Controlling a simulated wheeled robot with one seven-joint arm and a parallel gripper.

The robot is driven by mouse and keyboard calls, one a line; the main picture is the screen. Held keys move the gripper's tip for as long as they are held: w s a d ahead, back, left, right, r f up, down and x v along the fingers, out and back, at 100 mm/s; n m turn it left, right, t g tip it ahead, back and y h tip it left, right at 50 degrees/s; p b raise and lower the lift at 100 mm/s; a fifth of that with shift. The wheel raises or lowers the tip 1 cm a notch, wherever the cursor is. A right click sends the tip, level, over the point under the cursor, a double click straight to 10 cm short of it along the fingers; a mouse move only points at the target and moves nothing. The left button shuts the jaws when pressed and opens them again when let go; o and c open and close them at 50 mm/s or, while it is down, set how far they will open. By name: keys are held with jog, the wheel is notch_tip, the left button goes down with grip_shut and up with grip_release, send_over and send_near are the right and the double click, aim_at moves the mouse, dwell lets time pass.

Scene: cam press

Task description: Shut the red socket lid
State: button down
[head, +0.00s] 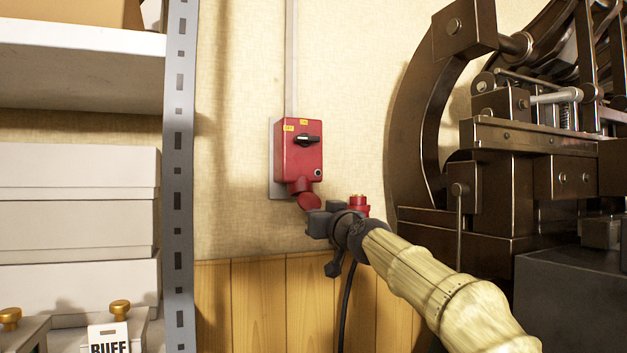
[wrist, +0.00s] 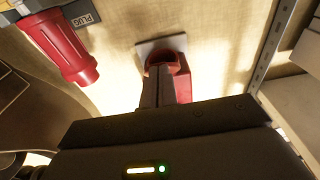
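The red socket (head: 300,186) sits under a red switch box (head: 298,150) on the wall. Its round red lid (head: 309,201) hangs open, tilted down from the socket. In the wrist view the socket (wrist: 168,60) shows past my fingers, and a red part that looks like the lid (wrist: 184,86) lies just right of them. My gripper (head: 312,222) is just below the lid in the head view. In the wrist view its dark fingers (wrist: 159,88) lie together with no gap visible, so it looks shut and empty. I cannot tell whether it touches the lid.
A red plug (head: 358,205) is right of my gripper; in the wrist view it (wrist: 66,48) sits by a "PLUG" label. A black cable (head: 345,305) hangs below. The dark press (head: 500,190) stands right, a shelf with boxes (head: 178,180) left.

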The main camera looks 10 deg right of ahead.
jog(key=w+f+b, duration=0.1)
jog(key=b, duration=0.1)
jog(key=w+f+t+b, duration=0.1)
jog(key=b, duration=0.2)
jog(key=w+f+t+b, duration=0.1)
jog(key=w+f+b, duration=0.1)
jog(key=shift+w+a+y+b, duration=0.1)
jog(key=shift+a+y+b, duration=0.2)
jog(key=shift+b, duration=0.05)
dwell(0.9)
jog(key=shift+f+t, duration=0.1)
jog(key=shift+t, duration=0.2)
